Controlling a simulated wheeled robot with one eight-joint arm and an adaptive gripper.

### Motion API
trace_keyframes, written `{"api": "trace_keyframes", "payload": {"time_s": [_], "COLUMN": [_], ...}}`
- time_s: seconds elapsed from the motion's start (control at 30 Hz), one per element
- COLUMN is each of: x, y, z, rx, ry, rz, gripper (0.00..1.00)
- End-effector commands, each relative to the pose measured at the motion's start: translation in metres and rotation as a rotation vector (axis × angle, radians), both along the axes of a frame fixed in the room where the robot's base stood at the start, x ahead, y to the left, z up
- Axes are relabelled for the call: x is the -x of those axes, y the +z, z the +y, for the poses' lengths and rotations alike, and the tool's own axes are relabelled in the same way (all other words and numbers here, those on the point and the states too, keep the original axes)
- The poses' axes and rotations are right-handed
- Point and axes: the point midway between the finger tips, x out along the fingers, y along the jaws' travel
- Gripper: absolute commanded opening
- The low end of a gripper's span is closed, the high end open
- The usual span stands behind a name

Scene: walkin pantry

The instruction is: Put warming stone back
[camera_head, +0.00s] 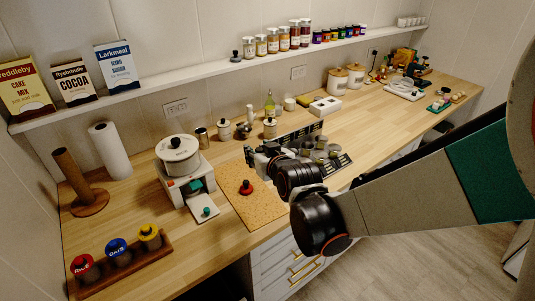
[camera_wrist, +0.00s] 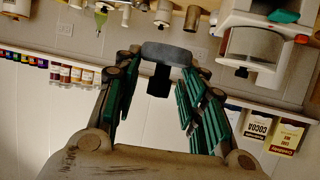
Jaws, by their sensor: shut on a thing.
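My gripper (camera_wrist: 160,72) is shut on a grey, flat, rounded piece with a black stem, which looks like the warming stone (camera_wrist: 168,53). The stone sits between the green-padded fingertips in the wrist view. In the head view my gripper (camera_head: 264,158) is over the counter, just beyond the cork board (camera_head: 232,205), and the arm largely hides the stone there. A white appliance with a round lidded pot (camera_head: 178,155) stands left of the cork board. It also shows upper right in the wrist view (camera_wrist: 252,45).
A red-knobbed piece (camera_head: 246,187) sits on the cork board. A dark rack with round grey pieces (camera_head: 320,152) lies right of my gripper. Small canisters (camera_head: 224,129) stand behind. A wall shelf (camera_head: 200,69) holds boxes and jars.

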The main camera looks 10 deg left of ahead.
Motion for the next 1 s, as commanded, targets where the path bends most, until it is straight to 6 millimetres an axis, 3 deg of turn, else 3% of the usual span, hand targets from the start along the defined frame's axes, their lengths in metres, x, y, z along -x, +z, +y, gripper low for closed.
{"api": "trace_keyframes", "payload": {"time_s": [0.7, 1.0], "x": [-0.001, -0.001], "y": [-0.138, -0.159], "z": [0.0, 0.0], "rx": [0.0, 0.0], "ry": [0.0, 0.0], "rz": [0.0, 0.0], "gripper": [0.08, 0.08]}}
